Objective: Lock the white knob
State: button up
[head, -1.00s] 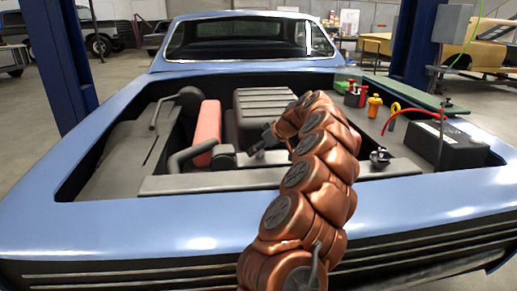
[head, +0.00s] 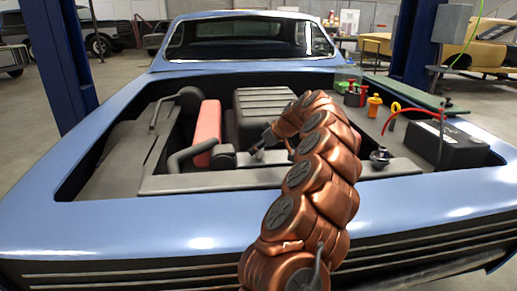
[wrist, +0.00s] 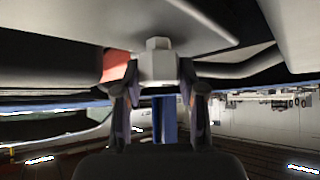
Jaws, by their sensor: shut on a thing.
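The white knob (wrist: 158,64), a pale hexagonal piece with a smaller hexagonal top, shows in the middle of the wrist view. It meets a broad grey surface at the top of that picture. My gripper (wrist: 158,80) has one dark finger on each side of the knob and is shut on it. In the head view my gripper (head: 264,145) is a small dark shape at the end of my copper arm, over the engine bay. I cannot make out the knob in the head view.
The blue car's open bay (head: 120,160) holds a red part (head: 205,122), a ribbed grey block (head: 262,115) and a grey pipe (head: 190,157). Blue posts rise on both sides.

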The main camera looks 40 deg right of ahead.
jog(key=shift+m, duration=0.3)
jog(key=shift+m+h+b, duration=1)
jog(key=shift+m+h, duration=0.6)
jog(key=shift+m, duration=0.1)
jog(key=m+g+h+b, duration=0.1)
jog(key=m, duration=0.1)
jog(key=m+g+h+b, duration=0.1)
jog(key=m+h, duration=0.1)
jog(key=m, duration=0.1)
jog(key=shift+f+h, duration=0.15)
jog(key=shift+h, duration=0.15)
jog(key=m+g+h+b, duration=0.2)
jog(key=m+g+b, duration=0.1)
jog(key=m+b, duration=0.1)
jog(key=shift+m, duration=0.8)
jog(key=shift+m+g+h+b, duration=0.5)
jog(key=shift+m+g, duration=0.7)
jog(key=shift+m, duration=0.2)
jog(key=shift+r+m+g, duration=0.2)
jog(key=shift+m+g, duration=0.1)
jog(key=o, duration=1.2)
jog(key=shift+c, duration=0.2)
